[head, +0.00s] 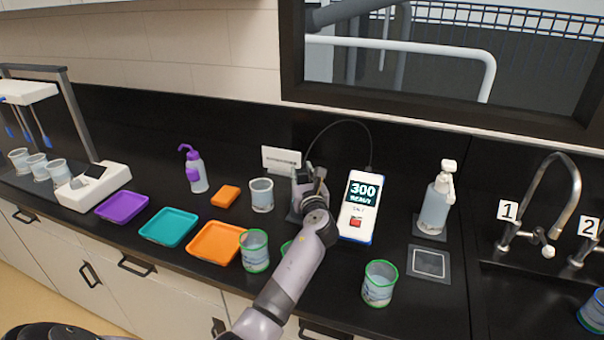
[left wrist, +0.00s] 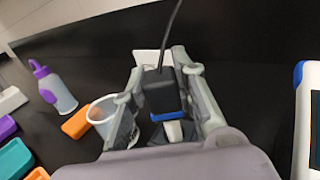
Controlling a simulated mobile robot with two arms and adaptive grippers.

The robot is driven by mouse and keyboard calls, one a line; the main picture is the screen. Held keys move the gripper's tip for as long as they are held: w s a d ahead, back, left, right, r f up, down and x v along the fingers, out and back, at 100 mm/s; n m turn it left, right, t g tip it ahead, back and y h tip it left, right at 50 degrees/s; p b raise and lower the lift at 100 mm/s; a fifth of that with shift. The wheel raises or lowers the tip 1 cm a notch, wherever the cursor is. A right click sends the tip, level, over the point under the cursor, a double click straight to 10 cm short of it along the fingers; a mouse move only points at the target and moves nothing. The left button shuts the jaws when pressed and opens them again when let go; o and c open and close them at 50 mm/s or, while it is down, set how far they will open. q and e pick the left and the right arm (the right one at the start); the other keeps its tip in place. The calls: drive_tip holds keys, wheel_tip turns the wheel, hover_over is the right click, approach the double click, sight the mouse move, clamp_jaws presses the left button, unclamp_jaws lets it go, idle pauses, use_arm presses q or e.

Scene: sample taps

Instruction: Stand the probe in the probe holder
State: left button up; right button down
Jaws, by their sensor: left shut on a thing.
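My left gripper (head: 311,186) is shut on the probe, in front of the backsplash and left of the meter (head: 357,207), which reads 300. In the left wrist view the probe (left wrist: 160,92) is a dark upright body with a blue band, between the two fingers of my gripper (left wrist: 168,98). Its cable (head: 345,123) arcs over to the meter's top. A light grey piece (left wrist: 173,130) shows just below the probe, perhaps the probe holder; I cannot tell whether the probe is inside it. My arm and gripper hide most of this spot in the head view. My right gripper is not in view.
A clear beaker (head: 261,195) and a white card (head: 281,160) stand close by on the left. Green-rimmed beakers (head: 255,250) (head: 380,284) stand in front. Purple, teal and orange trays (head: 216,243) lie left. A pump bottle (head: 437,205) and sink are right.

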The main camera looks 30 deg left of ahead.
use_arm(q)
drive_tip(key=o, duration=1.2)
drive_tip(key=shift+c, duration=0.2)
drive_tip(key=shift+o, duration=0.6)
drive_tip(key=o, duration=0.5)
drive_tip(key=shift+s+d+r+p, duration=0.3)
drive_tip(key=shift+s+d+p, duration=0.3)
drive_tip(key=shift+p, duration=0.25)
drive_tip(key=p+v, duration=0.3)
drive_tip(key=v, duration=0.1)
drive_tip(key=shift+s+d+r, duration=0.1)
drive_tip(key=shift+s+r, duration=0.05)
drive_tip(key=shift+r, duration=0.05)
